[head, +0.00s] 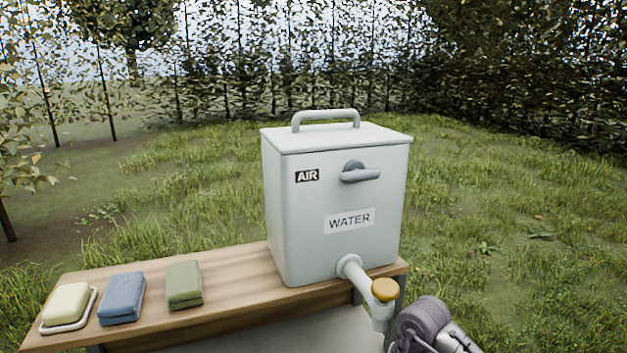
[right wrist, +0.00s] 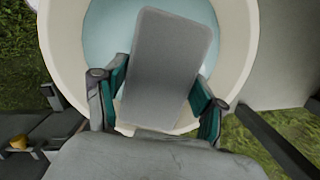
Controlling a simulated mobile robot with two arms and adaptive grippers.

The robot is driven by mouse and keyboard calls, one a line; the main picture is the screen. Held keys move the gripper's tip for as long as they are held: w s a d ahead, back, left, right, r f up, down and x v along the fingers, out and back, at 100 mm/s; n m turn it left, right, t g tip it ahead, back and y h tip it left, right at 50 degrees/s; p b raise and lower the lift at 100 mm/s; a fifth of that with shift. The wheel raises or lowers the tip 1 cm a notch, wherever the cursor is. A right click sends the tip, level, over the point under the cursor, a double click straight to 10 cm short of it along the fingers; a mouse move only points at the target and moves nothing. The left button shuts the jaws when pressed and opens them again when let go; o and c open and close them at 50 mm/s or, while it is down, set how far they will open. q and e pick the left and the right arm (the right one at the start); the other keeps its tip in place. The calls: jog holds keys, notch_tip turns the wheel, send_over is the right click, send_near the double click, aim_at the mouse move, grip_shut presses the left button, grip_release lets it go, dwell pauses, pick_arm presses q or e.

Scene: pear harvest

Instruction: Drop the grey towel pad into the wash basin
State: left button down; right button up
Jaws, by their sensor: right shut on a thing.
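The grey towel pad (right wrist: 168,62) is a flat, rounded slab in the right wrist view. My right gripper (right wrist: 160,88) is shut on it, with a finger on each side. The wash basin (right wrist: 58,55) is a round, cream-rimmed bowl with a pale blue inside. The pad shows in front of the basin's opening; its height above the basin is hard to tell. In the head view only part of my right arm (head: 428,326) shows at the bottom right, and the pad and basin are out of sight. My left gripper is not in view.
A wooden bench (head: 235,300) carries a white water tank (head: 290,220) with a spout and orange tap knob (head: 385,290). A soap bar on a dish (head: 67,303), a blue folded cloth (head: 122,298) and a green one (head: 184,285) lie at its left. Grass surrounds it.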

jog(key=o, duration=1.1)
jog(key=shift+c, duration=0.2)
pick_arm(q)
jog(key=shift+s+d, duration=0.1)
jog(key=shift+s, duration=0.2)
pick_arm(e)
jog(key=shift+o, duration=0.2)
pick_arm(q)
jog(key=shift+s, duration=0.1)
pick_arm(e)
notch_tip(320, 180, up, 12)
jog(key=d, duration=0.1)
jog(key=shift+d, duration=0.4)
jog(key=shift+f, duration=0.1)
